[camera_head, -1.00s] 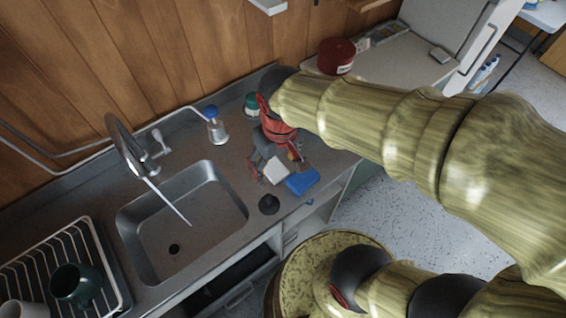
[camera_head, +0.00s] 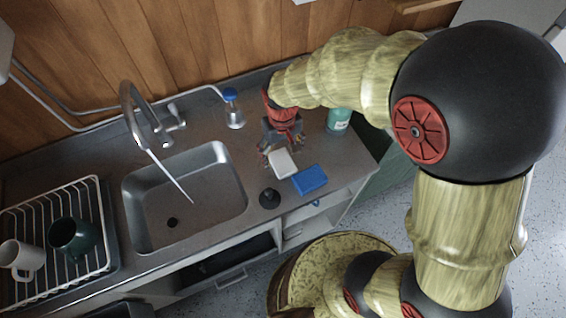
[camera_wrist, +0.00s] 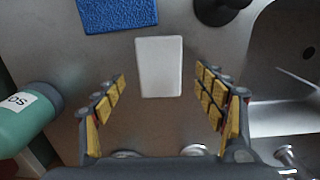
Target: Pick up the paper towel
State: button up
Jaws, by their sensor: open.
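A small white rectangular pad (camera_head: 282,163), the only thing in view that resembles a folded paper towel, lies flat on the counter right of the sink. It also shows in the wrist view (camera_wrist: 159,67), plain and smooth. My gripper (camera_head: 280,150) points down at the counter just behind the pad. In the wrist view my gripper (camera_wrist: 160,94) is open, with one yellow-padded finger to each side of the pad's near end. Clear gaps show on both sides, and nothing is held. The height of the fingertips above the counter is hard to judge.
A blue sponge (camera_head: 310,180) lies close beside the pad. A black plunger-like object (camera_head: 269,198) stands nearby at the sink (camera_head: 185,205) edge. A teal bottle (camera_head: 339,120) and a blue-capped clear bottle (camera_head: 233,110) stand farther back. A dish rack (camera_head: 62,235) with mugs is left.

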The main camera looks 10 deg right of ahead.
aim_at(282, 161)
notch_tip(282, 161, down, 4)
jog(key=shift+r+b, duration=0.25)
jog(key=shift+b, duration=0.2)
jog(key=c, duration=0.3)
jog(key=c, duration=0.8)
jog(key=shift+o, duration=0.2)
jog(key=shift+r, duration=0.15)
